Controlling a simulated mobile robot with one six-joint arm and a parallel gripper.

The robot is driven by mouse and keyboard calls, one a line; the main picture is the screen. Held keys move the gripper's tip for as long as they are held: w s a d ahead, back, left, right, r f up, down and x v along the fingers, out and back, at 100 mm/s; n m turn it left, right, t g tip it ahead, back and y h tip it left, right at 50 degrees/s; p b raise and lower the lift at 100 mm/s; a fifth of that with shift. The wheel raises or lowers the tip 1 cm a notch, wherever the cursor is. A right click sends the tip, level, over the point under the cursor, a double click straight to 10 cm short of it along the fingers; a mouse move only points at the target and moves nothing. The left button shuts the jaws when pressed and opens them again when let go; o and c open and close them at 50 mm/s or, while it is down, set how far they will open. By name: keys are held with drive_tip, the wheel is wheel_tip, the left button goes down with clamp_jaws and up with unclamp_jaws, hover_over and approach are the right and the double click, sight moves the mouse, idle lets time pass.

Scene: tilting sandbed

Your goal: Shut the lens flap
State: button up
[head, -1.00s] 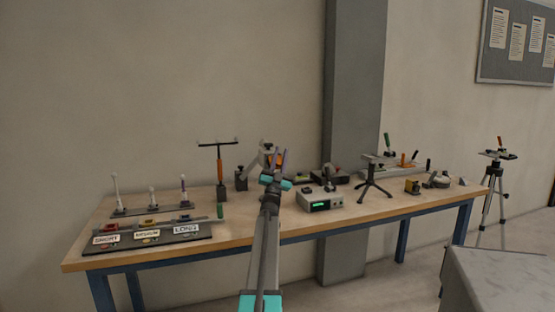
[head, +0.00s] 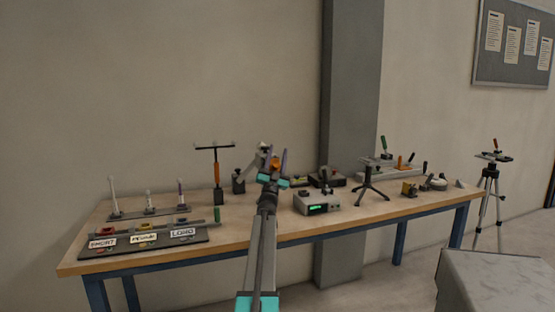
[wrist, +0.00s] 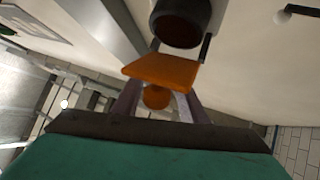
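The lens flap (wrist: 160,70) is an orange plate beside the dark round lens barrel (wrist: 180,22) in the wrist view. It stands away from the lens mouth, which looks uncovered. A round orange knob (wrist: 157,97) shows below the flap. My gripper (wrist: 160,100) has its two purple fingers apart, one on each side of the knob, with visible gaps. The fingertips are partly hidden behind the flap. In the head view my gripper (head: 276,160) is at the orange flap (head: 275,163), in front of the grey lens barrel (head: 263,147). Contact cannot be told.
The wooden bench (head: 255,227) holds a grey box with a green display (head: 318,204) right of my arm and a small black tripod (head: 370,187). A labelled rack (head: 145,248) is at left. A grey pillar (head: 350,120) stands behind the bench.

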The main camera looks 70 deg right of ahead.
drive_tip(key=shift+r, duration=0.8)
drive_tip(key=shift+s+a, duration=0.1)
drive_tip(key=shift+a, duration=0.25)
drive_tip(key=s+a, duration=0.2)
drive_tip(key=a, duration=0.5)
drive_tip(key=s+a+r, duration=0.1)
drive_tip(key=s+a, duration=0.1)
drive_tip(key=a, duration=0.5)
drive_tip(key=shift+a+r+g, duration=0.3)
drive_tip(key=shift+a, duration=0.05)
drive_tip(key=shift+s, duration=0.1)
